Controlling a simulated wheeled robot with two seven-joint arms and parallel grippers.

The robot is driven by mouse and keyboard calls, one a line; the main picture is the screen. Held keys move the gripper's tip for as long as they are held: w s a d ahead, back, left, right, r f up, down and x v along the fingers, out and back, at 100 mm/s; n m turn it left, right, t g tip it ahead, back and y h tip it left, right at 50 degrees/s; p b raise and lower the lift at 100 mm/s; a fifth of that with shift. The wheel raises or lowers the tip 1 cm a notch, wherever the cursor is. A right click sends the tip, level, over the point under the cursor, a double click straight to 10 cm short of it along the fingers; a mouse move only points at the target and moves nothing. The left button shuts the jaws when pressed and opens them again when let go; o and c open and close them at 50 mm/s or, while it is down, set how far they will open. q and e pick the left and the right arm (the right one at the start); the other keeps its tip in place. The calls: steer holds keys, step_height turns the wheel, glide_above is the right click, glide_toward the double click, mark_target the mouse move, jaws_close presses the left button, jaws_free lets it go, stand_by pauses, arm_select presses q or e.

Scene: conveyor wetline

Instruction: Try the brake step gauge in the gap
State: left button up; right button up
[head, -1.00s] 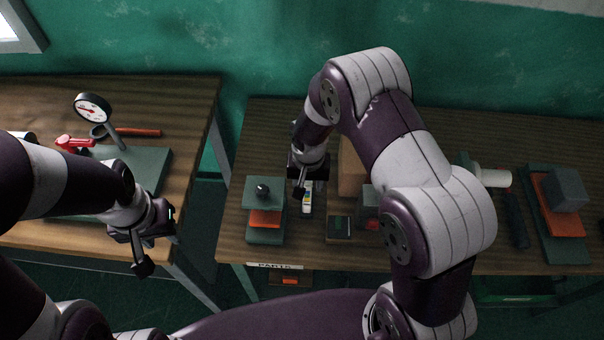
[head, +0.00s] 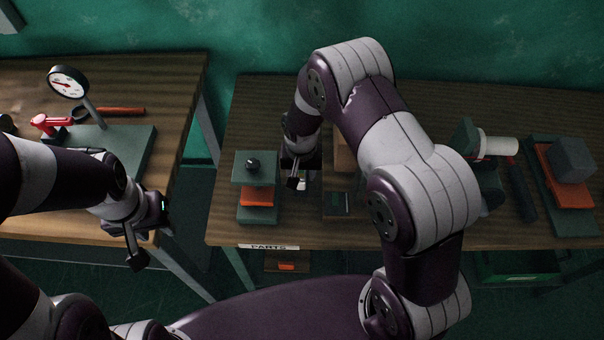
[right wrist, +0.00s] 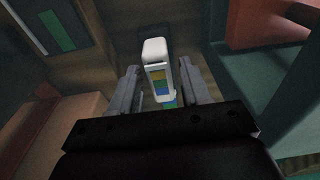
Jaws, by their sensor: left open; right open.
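The step gauge (right wrist: 158,68) is a slim white piece with yellow, blue and green bands, standing on the wooden table in the right wrist view. My right gripper (right wrist: 153,90) is open, with one finger on each side of the gauge; I cannot tell whether they touch it. In the head view my right gripper (head: 296,178) hides most of the gauge. Just left of it stands a block stack with a dark green top plate (head: 262,168), a black knob and an orange layer (head: 257,196). My left gripper (head: 145,245) is open and empty at the left table's front corner.
A dial gauge (head: 68,82) on a green plate and a red clamp (head: 48,124) are on the left table. A dark box (head: 338,205) lies right of my right gripper. A second stack with a grey block (head: 572,160) stands far right. A gap separates the tables.

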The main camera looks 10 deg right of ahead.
jaws_close()
step_height(320, 180, up, 6)
steer(key=p, duration=0.5)
steer(key=shift+r, duration=0.1)
